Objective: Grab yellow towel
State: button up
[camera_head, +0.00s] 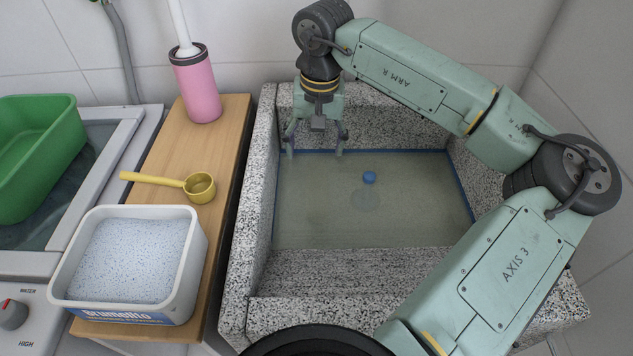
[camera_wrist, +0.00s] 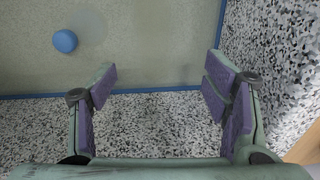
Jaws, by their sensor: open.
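I see no yellow towel in either view. The only mostly yellow thing is a scoop (camera_head: 200,187) with a long handle, lying on the wooden board. My gripper (camera_head: 315,152) is open and empty, pointing down at the far left part of the speckled stone sink (camera_head: 255,215), near its back wall. In the wrist view, the purple-padded fingers of my gripper (camera_wrist: 160,78) stand wide apart with nothing between them. A small blue round thing (camera_head: 369,177) is in the sink, right of my gripper. It also shows in the wrist view (camera_wrist: 65,41).
The sink holds murky water (camera_head: 330,215). A wooden board (camera_head: 228,130) left of it carries a pink holder (camera_head: 197,90) with a white handle and a white tub (camera_head: 190,270) of pale powder. A green basin (camera_head: 60,150) sits at the far left. Tiled walls stand behind and right.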

aim_at(316, 183)
jog(key=shift+s+d+f+g+h, duration=0.1)
jog(key=shift+s+f+g+h, duration=0.05)
jog(key=shift+f, duration=0.3)
jog(key=shift+s+f+g+h, duration=0.1)
jog(key=shift+f+g+h, duration=0.05)
jog(key=shift+f, duration=0.3)
notch_tip(316, 183, down, 10)
jog(key=shift+s+f+p, duration=0.15)
jog(key=shift+f+p, duration=0.1)
jog(key=shift+p, duration=1)
jog(key=shift+c, duration=0.6)
jog(key=c, duration=1.2)
jog(key=shift+o, duration=0.2)
jog(key=shift+r, duration=0.1)
